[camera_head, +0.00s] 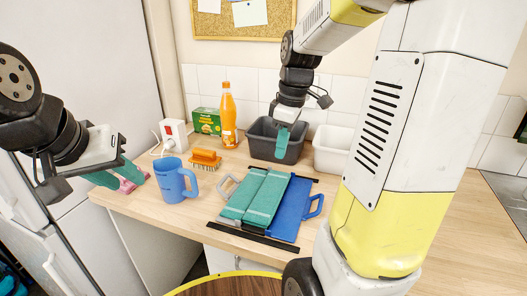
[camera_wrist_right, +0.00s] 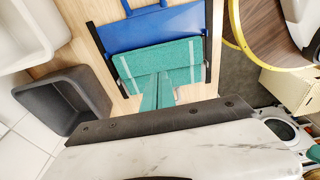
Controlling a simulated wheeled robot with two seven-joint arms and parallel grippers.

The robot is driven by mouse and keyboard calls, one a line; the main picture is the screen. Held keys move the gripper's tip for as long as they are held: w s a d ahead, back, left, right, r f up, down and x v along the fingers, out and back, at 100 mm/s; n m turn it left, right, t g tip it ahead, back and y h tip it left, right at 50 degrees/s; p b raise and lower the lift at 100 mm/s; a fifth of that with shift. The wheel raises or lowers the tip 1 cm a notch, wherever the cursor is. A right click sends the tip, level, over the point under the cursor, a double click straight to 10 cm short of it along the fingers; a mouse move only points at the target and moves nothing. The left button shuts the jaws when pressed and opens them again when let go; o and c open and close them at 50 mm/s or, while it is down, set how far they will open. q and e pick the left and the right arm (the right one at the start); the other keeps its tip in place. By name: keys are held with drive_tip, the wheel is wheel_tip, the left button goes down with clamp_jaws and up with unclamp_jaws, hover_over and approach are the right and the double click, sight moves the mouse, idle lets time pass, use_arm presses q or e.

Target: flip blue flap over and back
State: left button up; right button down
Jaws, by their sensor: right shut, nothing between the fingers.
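The blue flap (camera_head: 292,207) lies flat on the right side of a dark-edged frame on the counter, with its blue handle (camera_head: 314,205) at the right. It also shows in the right wrist view (camera_wrist_right: 155,30). My right gripper (camera_head: 282,147) is shut and empty, pointing down in front of the grey bin, behind the frame. Its fingertips (camera_wrist_right: 158,88) overlap the green panel in the right wrist view. My left gripper (camera_head: 125,178) is open at the counter's left end, near a pink object (camera_head: 131,184).
An orange bottle (camera_head: 228,115), a green box (camera_head: 206,122), a grey bin (camera_head: 262,150) and a white bin (camera_head: 331,152) are behind. A round wooden surface (camera_head: 235,287) is in front.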

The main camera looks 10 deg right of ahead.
drive_tip(key=s+d+r, duration=0.1)
drive_tip(key=s+d, duration=0.4)
drive_tip(key=d, duration=0.3)
drive_tip(key=shift+s+d+r, duration=0.2)
drive_tip(key=shift+s+r, duration=0.15)
drive_tip(key=s+a+r+m+t, duration=0.2)
drive_tip(key=s+a+m, duration=0.1)
drive_tip(key=a+m, duration=0.2)
drive_tip(key=s+a+r+m+t+y, duration=0.1)
drive_tip(key=s+a+r+m+t, duration=0.1)
drive_tip(key=a, duration=0.6)
drive_tip(key=s+m+t, duration=0.1)
drive_tip(key=s+m, duration=0.1)
drive_tip(key=m, duration=0.1)
drive_tip(key=shift+s+a+r+m, duration=0.15)
drive_tip(key=shift+s+a+m, duration=0.15)
drive_tip(key=shift+m, duration=0.1)
